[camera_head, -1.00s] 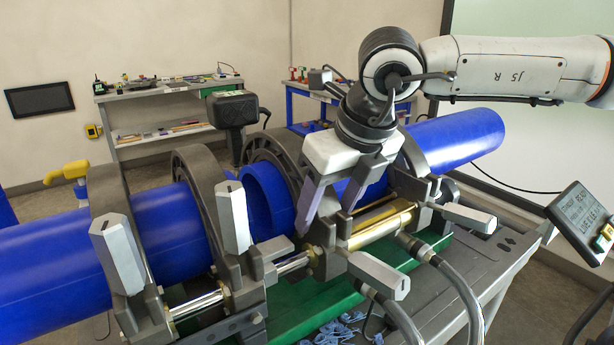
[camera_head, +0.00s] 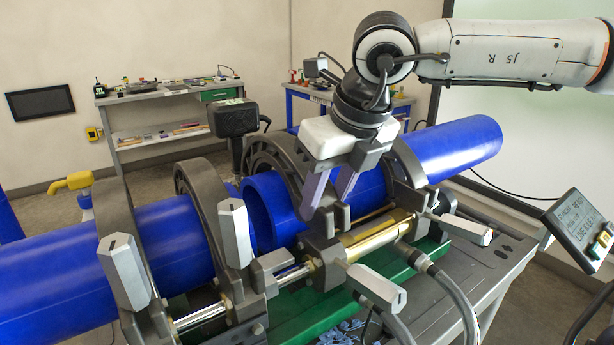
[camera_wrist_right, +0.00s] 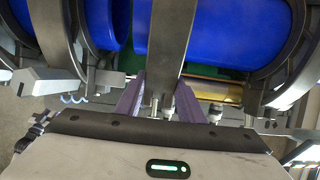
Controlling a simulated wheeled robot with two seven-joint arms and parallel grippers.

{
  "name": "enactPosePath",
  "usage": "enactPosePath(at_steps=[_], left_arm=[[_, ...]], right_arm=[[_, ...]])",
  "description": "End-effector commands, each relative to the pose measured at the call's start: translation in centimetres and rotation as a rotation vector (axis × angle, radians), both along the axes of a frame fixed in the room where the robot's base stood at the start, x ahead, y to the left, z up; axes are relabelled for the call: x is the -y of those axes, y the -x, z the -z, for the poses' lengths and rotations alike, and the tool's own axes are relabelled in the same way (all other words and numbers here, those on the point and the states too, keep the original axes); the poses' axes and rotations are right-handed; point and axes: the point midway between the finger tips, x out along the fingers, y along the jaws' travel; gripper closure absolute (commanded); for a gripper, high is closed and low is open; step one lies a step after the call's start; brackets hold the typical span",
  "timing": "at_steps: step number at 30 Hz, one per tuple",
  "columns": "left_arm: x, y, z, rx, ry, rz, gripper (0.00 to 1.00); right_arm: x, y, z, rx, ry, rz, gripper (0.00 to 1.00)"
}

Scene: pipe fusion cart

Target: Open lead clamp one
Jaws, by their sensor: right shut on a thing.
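My right gripper (camera_head: 325,205) reaches down from the upper right onto the front of a grey clamp ring (camera_head: 272,152) near the middle of the cart. In the right wrist view my right gripper (camera_wrist_right: 162,82) has its two purple fingers on either side of the grey clamp band (camera_wrist_right: 172,45), shut on it. The blue pipe (camera_head: 440,153) passes through this ring, its open end facing left. Two clamp handles (camera_head: 376,286) and (camera_head: 466,229) lie outward. My left gripper is not in view.
Two other handles (camera_head: 123,270) and (camera_head: 235,232) stand upright by the left rings. A left blue pipe (camera_head: 165,240) faces the right one across a narrow gap. Hoses (camera_head: 455,295) run at the front. A display (camera_head: 580,225) stands at the right.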

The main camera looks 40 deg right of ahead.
Motion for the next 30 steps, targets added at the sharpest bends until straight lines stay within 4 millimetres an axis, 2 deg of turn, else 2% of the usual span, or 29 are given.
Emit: enactPosePath(at_steps=[1,12,24,30], left_arm=[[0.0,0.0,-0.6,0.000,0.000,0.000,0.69],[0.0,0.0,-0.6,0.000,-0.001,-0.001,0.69],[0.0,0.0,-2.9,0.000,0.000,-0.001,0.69],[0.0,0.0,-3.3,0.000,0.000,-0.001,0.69]], right_arm=[[0.1,-0.5,-1.3,0.022,0.003,0.001,0.83],[0.1,-0.7,-1.6,0.024,0.003,0.000,0.83],[0.3,-2.2,-5.2,0.026,0.003,0.002,0.83],[0.3,-2.7,-6.1,0.026,0.003,0.000,0.83]])
